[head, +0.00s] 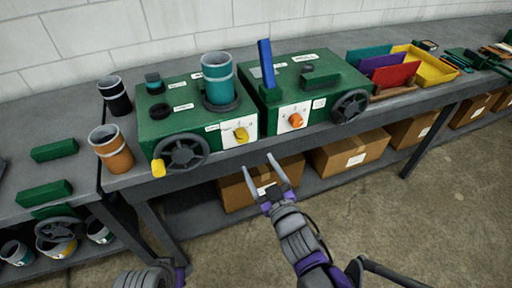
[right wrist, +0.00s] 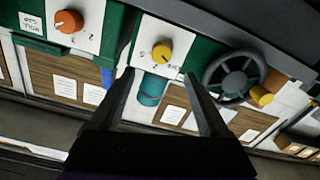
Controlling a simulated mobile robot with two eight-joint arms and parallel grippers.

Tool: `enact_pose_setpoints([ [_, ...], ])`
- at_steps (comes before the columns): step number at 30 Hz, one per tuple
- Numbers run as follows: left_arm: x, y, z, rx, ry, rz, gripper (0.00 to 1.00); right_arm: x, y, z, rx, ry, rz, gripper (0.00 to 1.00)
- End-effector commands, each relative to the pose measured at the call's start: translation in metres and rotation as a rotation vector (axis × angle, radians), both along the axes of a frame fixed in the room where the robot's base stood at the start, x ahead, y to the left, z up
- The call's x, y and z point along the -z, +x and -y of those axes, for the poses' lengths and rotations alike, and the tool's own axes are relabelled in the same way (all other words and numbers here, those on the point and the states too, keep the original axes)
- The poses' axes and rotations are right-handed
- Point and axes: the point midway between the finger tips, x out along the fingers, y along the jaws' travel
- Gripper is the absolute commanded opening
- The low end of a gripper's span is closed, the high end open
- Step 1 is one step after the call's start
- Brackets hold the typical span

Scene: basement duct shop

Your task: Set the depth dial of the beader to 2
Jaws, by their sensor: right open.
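Two green machines stand side by side on the grey bench. The left machine (head: 170,130) has a yellow dial (head: 241,134) on a white numbered plate, and a teal ribbed cylinder (head: 218,78) on top. The right machine (head: 330,80) has an orange dial (head: 296,119). I cannot read which label names the beader or which number the yellow dial points at. My right gripper (head: 262,165) is open and empty, in front of and below the yellow dial. In the right wrist view the yellow dial (right wrist: 161,53) lies beyond and between the open fingertips (right wrist: 158,76), apart from them. My left gripper is out of view.
A dark handwheel (head: 181,152) with a yellow handle is left of the yellow dial. Another handwheel (head: 350,106) is on the right machine. Cardboard boxes (head: 350,152) sit on the lower shelf. An orange cup (head: 111,150) stands at the left. Floor in front is clear.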

Motion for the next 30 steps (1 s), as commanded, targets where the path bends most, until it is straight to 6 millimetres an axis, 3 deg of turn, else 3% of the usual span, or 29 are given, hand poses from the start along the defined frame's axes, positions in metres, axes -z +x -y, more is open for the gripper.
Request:
enact_pose_setpoints([
  [5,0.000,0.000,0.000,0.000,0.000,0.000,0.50,-0.001,0.012,-0.006,-0.006,0.000,0.007,0.79],
  [19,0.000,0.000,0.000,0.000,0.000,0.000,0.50,-0.001,0.089,-0.032,-0.006,0.001,0.006,0.79],
  [30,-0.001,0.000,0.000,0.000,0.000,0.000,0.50,-0.001,0.102,-0.037,-0.004,0.001,0.005,0.79],
])
